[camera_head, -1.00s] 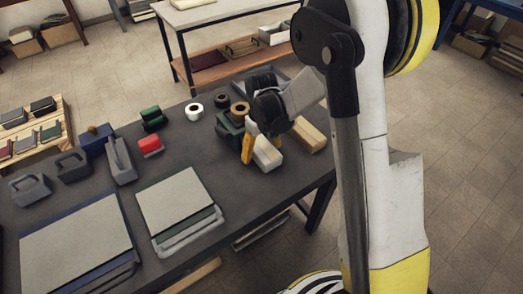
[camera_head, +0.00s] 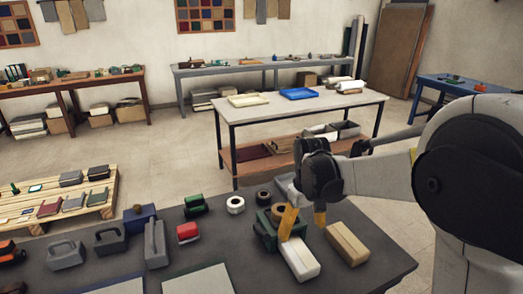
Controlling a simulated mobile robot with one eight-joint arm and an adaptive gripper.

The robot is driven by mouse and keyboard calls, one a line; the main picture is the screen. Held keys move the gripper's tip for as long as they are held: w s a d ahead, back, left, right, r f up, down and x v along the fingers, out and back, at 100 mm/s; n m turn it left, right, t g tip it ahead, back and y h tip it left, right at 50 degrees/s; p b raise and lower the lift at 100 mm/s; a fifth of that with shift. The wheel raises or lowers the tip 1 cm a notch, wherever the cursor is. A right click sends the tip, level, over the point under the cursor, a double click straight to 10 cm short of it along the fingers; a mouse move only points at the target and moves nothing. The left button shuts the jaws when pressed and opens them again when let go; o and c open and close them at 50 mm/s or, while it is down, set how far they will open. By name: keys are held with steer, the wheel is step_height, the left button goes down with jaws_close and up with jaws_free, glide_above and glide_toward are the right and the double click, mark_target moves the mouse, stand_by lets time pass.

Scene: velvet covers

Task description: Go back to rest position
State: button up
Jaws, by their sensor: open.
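My gripper (camera_head: 304,222) is in the camera_head view, over the far right part of the dark table (camera_head: 375,268). Its two orange-yellow fingers point down and stand apart, with nothing seen between them. A white block (camera_head: 299,260) lies just in front of and below the fingers; I cannot tell whether the left finger touches it. A tan block (camera_head: 347,243) lies to its right. A green item (camera_head: 265,232) is partly hidden behind the left finger. My arm reaches in from the right edge.
Tape rolls (camera_head: 235,205), a red item (camera_head: 188,232) and grey caddies (camera_head: 66,254) stand on the dark table. Behind it is a light-topped workbench (camera_head: 350,98) with a blue tray (camera_head: 299,93). A wooden pallet (camera_head: 100,198) is at left. Floor is free between the benches.

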steer(key=s+d+r+m+t, duration=0.1)
steer(key=s+r+t, duration=0.2)
steer(key=s, duration=0.6)
steer(key=s+d+r+m+t, duration=0.1)
steer(key=s+r+t, duration=0.3)
steer(key=s, duration=0.6)
steer(key=shift+s+r+m, duration=0.3)
steer(key=shift+r+m, duration=0.5)
steer(key=shift+r, duration=0.05)
steer(key=shift+d, duration=0.1)
